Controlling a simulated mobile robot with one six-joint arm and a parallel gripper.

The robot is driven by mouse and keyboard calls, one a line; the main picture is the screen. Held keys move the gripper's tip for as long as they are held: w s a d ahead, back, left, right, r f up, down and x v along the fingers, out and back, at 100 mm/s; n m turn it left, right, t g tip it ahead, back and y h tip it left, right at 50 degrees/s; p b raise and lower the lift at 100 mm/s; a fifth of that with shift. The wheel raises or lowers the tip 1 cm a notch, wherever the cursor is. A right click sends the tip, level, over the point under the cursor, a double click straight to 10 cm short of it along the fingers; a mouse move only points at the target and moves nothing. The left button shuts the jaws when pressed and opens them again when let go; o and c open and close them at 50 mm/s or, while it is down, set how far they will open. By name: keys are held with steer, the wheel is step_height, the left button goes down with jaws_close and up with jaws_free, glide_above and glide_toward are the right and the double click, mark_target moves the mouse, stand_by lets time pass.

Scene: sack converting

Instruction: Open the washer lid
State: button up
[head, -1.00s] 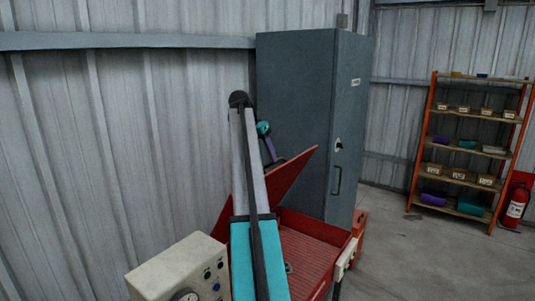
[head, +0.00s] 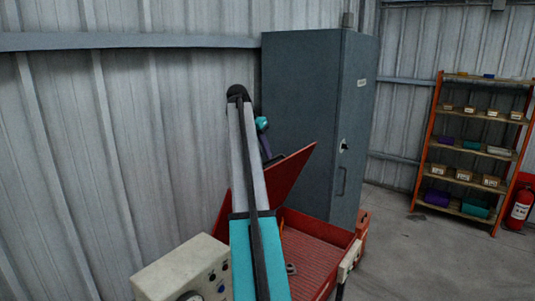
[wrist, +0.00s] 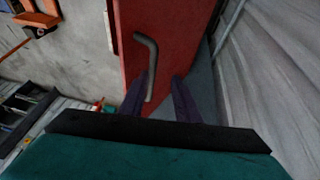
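The red washer lid (head: 285,184) is raised and slants up to the right above the red, ribbed tub (head: 310,264) in the head view. In the wrist view the lid (wrist: 178,40) fills the upper middle, with a bent grey handle (wrist: 151,58) on it. My gripper (wrist: 161,77) is open, its two dark purple fingers apart in front of the lid. The lower end of the handle is beside the left fingertip; I cannot tell whether they touch.
A beige control box (head: 183,268) stands at the front left of the tub. A tall grey cabinet (head: 312,110) stands behind the lid, and a corrugated wall is at the left. An orange shelf rack (head: 440,130) and fire extinguisher (head: 520,208) are at the right, with clear floor before them.

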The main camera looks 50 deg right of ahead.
steer(key=s+p+v, duration=0.1)
steer(key=p+v, duration=0.2)
steer(key=v, duration=0.7)
steer(key=shift+s+d+r+p, duration=0.3)
steer(key=shift+r+p, duration=0.1)
steer(key=shift+r, duration=0.2)
steer(key=shift+c, duration=0.2)
